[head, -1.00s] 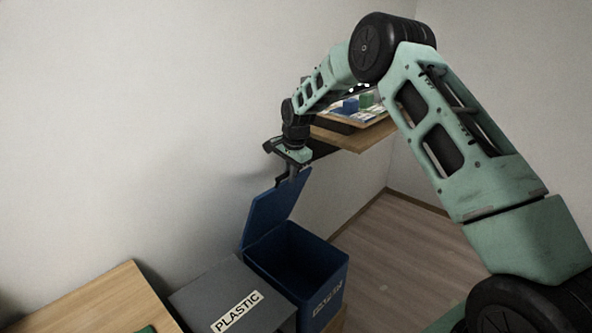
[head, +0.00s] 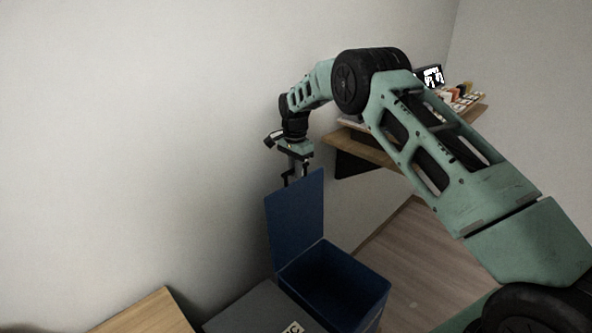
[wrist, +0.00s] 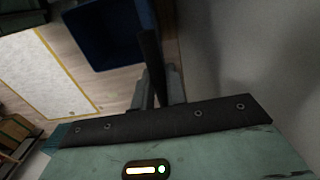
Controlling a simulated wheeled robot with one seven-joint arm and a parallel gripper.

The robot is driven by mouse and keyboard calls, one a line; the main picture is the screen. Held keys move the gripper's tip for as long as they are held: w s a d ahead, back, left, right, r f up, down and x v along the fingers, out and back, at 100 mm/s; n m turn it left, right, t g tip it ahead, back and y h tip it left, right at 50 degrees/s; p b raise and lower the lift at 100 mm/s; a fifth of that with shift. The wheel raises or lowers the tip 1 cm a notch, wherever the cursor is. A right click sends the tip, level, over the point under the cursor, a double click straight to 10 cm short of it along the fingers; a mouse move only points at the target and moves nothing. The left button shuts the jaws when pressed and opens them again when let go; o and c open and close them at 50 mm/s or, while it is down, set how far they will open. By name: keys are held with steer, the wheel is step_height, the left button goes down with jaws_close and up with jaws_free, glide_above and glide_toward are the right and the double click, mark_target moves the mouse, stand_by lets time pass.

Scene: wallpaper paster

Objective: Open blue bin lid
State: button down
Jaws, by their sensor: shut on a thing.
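The blue bin (head: 372,307) stands open at the lower middle of the head view, with its dark inside showing. Its blue lid (head: 297,228) is raised and stands nearly upright at the bin's wall side. My gripper (head: 296,183) points down at the lid's top edge and is shut on it. In the wrist view the lid (wrist: 151,60) shows nearly edge-on as a dark strip running up from between my fingers (wrist: 158,92). The open bin (wrist: 112,38) lies to its left there.
A grey bin top (head: 262,314) with a partly cut-off label adjoins the blue bin on the left. A wooden table (head: 150,315) is at lower left. A wooden shelf (head: 360,150) with items is behind my arm. The wall is close behind the lid.

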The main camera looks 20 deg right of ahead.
steer(key=shift+d, duration=0.1)
steer(key=c, duration=1.5)
jaws_free()
step_height(320, 180, up, 17)
steer(key=b, duration=0.2)
steer(key=shift+r, duration=0.15)
steer(key=shift+w, duration=0.1)
